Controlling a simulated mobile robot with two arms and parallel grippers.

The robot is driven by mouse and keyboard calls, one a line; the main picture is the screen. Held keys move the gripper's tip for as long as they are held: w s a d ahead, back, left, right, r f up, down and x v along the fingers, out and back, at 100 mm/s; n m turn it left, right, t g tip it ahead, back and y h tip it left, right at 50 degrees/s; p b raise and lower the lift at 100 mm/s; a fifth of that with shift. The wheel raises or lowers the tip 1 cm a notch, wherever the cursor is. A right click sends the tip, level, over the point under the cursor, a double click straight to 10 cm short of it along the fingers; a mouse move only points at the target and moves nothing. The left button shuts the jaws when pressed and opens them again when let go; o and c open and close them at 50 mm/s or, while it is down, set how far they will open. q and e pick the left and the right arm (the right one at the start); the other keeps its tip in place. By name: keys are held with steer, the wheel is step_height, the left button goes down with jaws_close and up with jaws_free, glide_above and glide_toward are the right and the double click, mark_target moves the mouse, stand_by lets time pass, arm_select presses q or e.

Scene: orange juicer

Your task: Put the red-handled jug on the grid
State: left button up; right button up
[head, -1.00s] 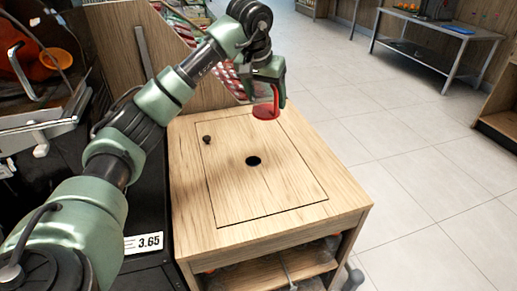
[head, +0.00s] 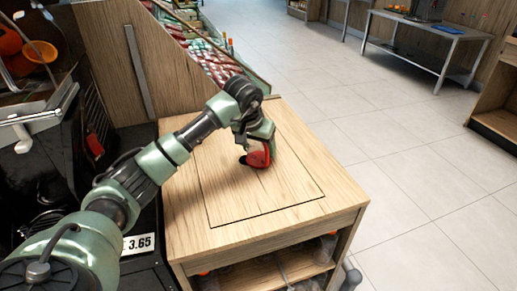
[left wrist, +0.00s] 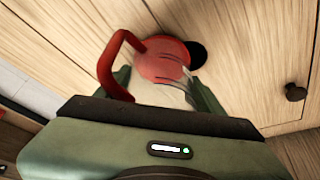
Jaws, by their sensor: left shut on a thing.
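The jug, with a red lid and red handle, is held in my left gripper (head: 258,135). In the head view only its red part (head: 261,157) shows, over the wooden cabinet top. In the left wrist view the red lid (left wrist: 163,60), the curved handle and part of a pale body show between the fingers of my left gripper (left wrist: 165,92), which is shut on it. The jug's base is hidden. A dark slatted grille (head: 97,118) shows at the left; I cannot tell whether it is the grid. My right gripper is not in view.
The wooden cabinet top (head: 225,200) is otherwise clear, with a dark hole (left wrist: 197,55) beside the lid and a dark knob (left wrist: 295,92). The juicer's metal spout part (head: 35,118) and a price label (head: 140,243) are at the left. Open tiled floor (head: 430,185) lies right.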

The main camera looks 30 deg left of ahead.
arm_select(q)
steer(key=shift+f, duration=0.2)
steer(key=o, duration=1.4)
steer(key=shift+r, duration=0.1)
